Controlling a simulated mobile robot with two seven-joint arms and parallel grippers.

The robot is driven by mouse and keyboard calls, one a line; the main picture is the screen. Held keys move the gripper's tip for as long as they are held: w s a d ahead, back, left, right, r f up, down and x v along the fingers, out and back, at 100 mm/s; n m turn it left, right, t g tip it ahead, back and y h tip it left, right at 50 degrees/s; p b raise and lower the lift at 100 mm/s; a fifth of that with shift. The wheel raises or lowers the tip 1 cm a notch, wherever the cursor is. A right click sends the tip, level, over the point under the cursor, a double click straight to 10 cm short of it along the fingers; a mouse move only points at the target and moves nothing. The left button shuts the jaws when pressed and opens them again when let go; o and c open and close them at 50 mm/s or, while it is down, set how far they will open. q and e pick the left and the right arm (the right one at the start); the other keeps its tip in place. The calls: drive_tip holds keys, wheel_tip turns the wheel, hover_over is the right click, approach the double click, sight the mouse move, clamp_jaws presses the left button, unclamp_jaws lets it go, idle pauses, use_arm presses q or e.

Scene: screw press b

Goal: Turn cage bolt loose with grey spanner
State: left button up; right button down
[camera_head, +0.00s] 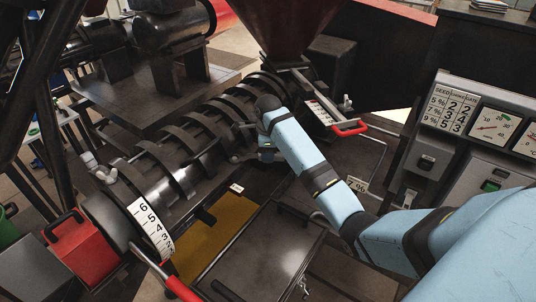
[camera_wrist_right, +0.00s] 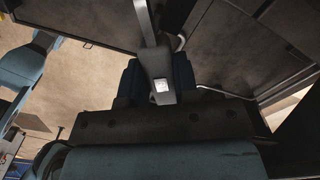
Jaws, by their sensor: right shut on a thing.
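The press cage (camera_head: 190,146) is a dark ribbed barrel lying diagonally across the middle of the head view. My right arm reaches in from the right to the cage's near side. My right gripper (camera_head: 266,152) is beside the cage there, partly hidden by my own wrist. In the right wrist view my gripper (camera_wrist_right: 157,88) is shut on the grey spanner (camera_wrist_right: 146,22), whose shaft runs up out of the picture. I cannot tell whether the spanner's head sits on the cage bolt. My left gripper is not in view.
A red hopper (camera_head: 289,28) stands above the cage's far end, with a red-handled lever (camera_head: 350,128) beside it. A gauge panel (camera_head: 478,122) is at the right. A red box (camera_head: 80,250) and a number scale (camera_head: 151,229) are at the near left. A dark lidded box (camera_head: 262,255) stands in front.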

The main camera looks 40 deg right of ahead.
drive_tip(key=w+d+n, duration=0.1)
drive_tip(key=w+n, duration=0.1)
drive_tip(key=n, duration=0.1)
drive_tip(key=shift+w+d, duration=0.2)
drive_tip(key=shift+w+d+n, duration=0.2)
drive_tip(key=shift+w+n, duration=0.6)
drive_tip(key=shift+n, duration=0.05)
drive_tip(key=shift+w+d+n, duration=0.2)
drive_tip(key=shift+w+n, duration=0.6)
drive_tip(key=shift+n, duration=0.05)
drive_tip(key=shift+w+a+n, duration=0.1)
drive_tip(key=shift+w+n, duration=1.45)
drive_tip(key=shift+n, duration=0.15)
